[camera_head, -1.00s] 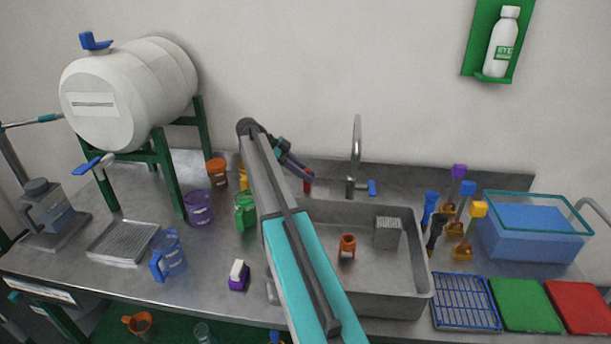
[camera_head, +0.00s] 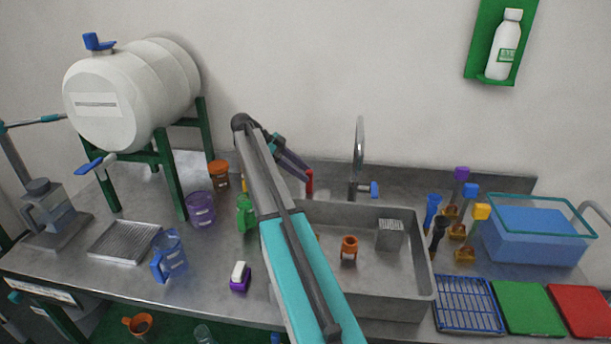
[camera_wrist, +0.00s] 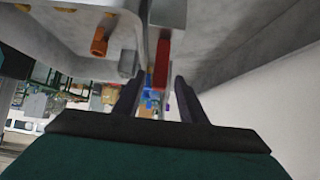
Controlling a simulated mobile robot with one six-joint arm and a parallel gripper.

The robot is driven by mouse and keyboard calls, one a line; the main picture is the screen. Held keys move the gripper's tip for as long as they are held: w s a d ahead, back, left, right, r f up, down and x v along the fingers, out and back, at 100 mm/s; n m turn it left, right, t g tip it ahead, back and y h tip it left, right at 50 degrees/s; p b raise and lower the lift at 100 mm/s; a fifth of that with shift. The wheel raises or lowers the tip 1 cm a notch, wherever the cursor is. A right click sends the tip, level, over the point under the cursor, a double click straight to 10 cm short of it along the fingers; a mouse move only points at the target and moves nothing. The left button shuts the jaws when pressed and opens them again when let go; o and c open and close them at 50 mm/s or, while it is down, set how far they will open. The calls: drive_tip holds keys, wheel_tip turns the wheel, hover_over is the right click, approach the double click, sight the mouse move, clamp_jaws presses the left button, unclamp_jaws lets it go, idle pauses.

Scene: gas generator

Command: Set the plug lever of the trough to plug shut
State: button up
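The trough is the grey metal sink (camera_head: 417,262) set in the counter. A red lever (camera_head: 309,182), which looks like the plug lever, stands upright at its back left corner. In the wrist view the red lever (camera_wrist: 162,62) lies ahead, between the lines of my two fingers. My gripper (camera_head: 304,170) is just left of the lever's top in the head view. In the wrist view my gripper (camera_wrist: 158,82) is open, with a gap between its fingers and nothing clearly held. I cannot tell whether a finger touches the lever.
A tap (camera_head: 358,150) with a blue handle (camera_head: 374,189) stands right of the lever. An orange cup (camera_head: 348,247) and a grey block (camera_head: 390,234) are in the trough. A green cup (camera_head: 245,212) stands left of my arm. The wall is close behind.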

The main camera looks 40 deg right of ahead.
drive_tip(key=p+v, duration=1)
drive_tip(key=p, duration=0.4)
drive_tip(key=shift+w+r, duration=0.25)
drive_tip(key=shift+r, duration=0.05)
idle(0.5)
drive_tip(key=shift+a, duration=0.15)
idle(0.6)
